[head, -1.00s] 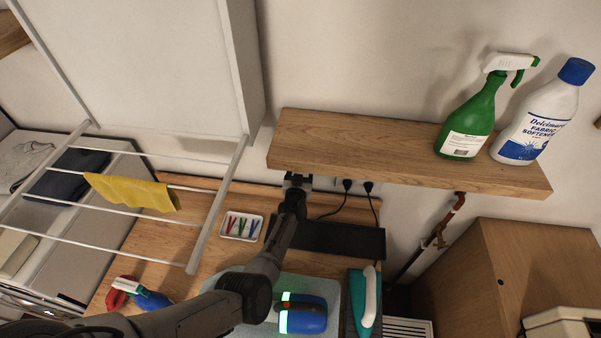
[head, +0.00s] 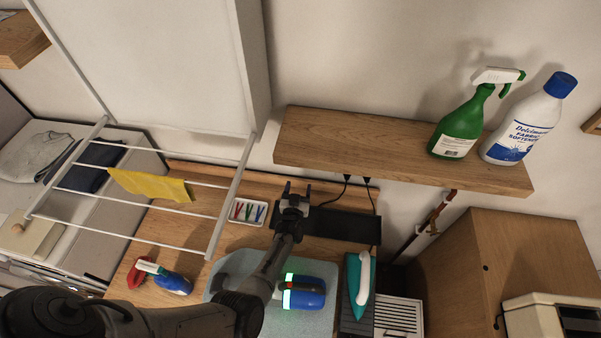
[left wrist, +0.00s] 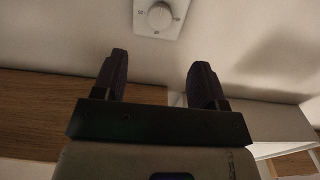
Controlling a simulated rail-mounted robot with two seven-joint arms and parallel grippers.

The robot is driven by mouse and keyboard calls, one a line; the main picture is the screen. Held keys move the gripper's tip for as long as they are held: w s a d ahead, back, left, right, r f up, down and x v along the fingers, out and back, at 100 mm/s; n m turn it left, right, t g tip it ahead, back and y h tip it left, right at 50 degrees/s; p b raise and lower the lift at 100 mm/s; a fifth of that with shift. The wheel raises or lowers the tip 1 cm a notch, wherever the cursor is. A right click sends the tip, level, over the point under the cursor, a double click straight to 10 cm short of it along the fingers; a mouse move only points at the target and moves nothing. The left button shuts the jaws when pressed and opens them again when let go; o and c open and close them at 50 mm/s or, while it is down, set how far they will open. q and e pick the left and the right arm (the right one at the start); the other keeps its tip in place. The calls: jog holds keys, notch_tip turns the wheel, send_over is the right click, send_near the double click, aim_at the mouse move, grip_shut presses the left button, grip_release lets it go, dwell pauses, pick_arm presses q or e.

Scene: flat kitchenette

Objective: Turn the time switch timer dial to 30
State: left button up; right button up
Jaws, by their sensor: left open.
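The timer dial (left wrist: 159,17) is a round pale knob on a square white plate on the wall. It shows at the top of the left wrist view, with small marks around it that are hard to read. My left gripper (left wrist: 160,60) is open and empty, its two dark fingers pointing toward the wall, apart from the dial. In the head view my left gripper (head: 296,189) is just in front of the wooden shelf's lower edge. I cannot make out the dial in the head view. My right gripper does not show.
The wooden shelf (head: 395,158) holds a green spray bottle (head: 464,124) and a fabric softener bottle (head: 525,122). A drying rack (head: 230,198) with a yellow cloth (head: 150,186) stands left. A tray with pegs (head: 236,216), a black box (head: 345,225) and an iron (head: 359,275) lie below.

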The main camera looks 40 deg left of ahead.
pick_arm(q)
jog(key=shift+p+v, duration=0.4)
jog(key=shift+v, duration=0.8)
jog(key=shift+a, duration=0.1)
jog(key=s+d+r+m+g+h, duration=0.2)
jog(key=s+d+r+g+h, duration=0.1)
jog(key=s, duration=0.8)
jog(key=s+d+r+m+g+h, duration=0.3)
jog(key=s+d+r+g, duration=0.1)
jog(key=s, duration=0.7)
jog(key=s+d+r+m+g+h, duration=0.3)
jog(key=s+d+r+g, duration=0.1)
jog(key=s, duration=0.8)
jog(key=d+g, duration=0.1)
jog(key=d, duration=0.1)
jog(key=shift+d+r, duration=0.2)
jog(key=shift+d, duration=0.2)
jog(key=shift+s, duration=0.1)
jog(key=shift+c, duration=0.3)
